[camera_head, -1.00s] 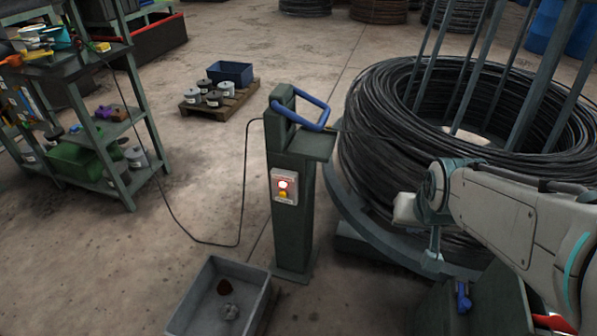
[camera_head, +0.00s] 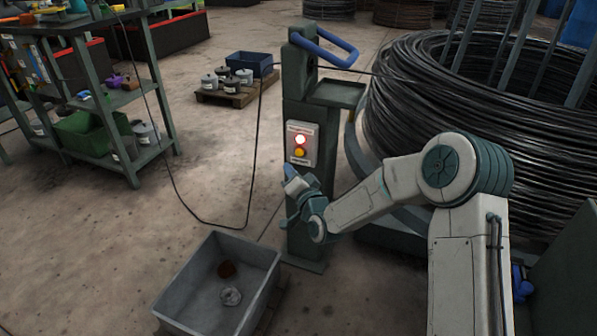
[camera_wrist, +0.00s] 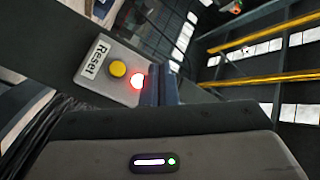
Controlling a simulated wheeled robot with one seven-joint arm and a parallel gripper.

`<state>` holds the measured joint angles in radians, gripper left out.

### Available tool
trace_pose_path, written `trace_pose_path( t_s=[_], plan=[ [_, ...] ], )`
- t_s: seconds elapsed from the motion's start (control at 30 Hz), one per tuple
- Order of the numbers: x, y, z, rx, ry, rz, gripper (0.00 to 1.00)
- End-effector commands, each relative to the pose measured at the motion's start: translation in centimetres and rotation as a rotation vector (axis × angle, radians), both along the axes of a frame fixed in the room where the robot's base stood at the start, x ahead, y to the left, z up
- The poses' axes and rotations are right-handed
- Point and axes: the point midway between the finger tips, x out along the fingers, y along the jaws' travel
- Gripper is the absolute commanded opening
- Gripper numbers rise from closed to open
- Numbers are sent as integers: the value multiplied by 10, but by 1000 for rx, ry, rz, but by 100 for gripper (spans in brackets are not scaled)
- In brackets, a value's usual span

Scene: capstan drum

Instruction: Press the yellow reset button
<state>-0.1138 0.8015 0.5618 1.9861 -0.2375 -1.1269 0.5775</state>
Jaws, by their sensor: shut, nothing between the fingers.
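The yellow reset button (camera_head: 299,153) sits low on a pale control box (camera_head: 312,143) on the front of a dark green post. A lit red lamp (camera_head: 300,140) is just above it. In the wrist view the yellow button (camera_wrist: 118,68) shows beside the "Reset" label (camera_wrist: 94,60), with the glowing red lamp (camera_wrist: 138,81) partly next to my fingers. My gripper (camera_head: 289,172) is shut and empty, just below and slightly left of the box in the head view. In the wrist view my gripper (camera_wrist: 162,84) points toward the box. I cannot tell the exact gap to the button.
The post (camera_head: 311,105) carries a blue bent handle (camera_head: 326,46). A large coil of black wire (camera_head: 440,110) stands to the right. A grey bin (camera_head: 187,279) with two small items lies on the floor below. Shelving (camera_head: 150,90) stands at left. Floor between is mostly clear.

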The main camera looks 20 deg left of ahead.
Motion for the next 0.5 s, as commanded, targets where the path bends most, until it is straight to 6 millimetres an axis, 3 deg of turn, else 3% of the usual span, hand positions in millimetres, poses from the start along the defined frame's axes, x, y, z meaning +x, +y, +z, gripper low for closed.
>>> trace_pose_path(
  t_s=[0.03,0.13,0.5],
  plan=[
    [-1,6,-21,57,-3,-1,0],
    [-2,13,-30,149,-14,-5,0],
    [-3,16,-33,223,-25,-13,0]
  ],
)
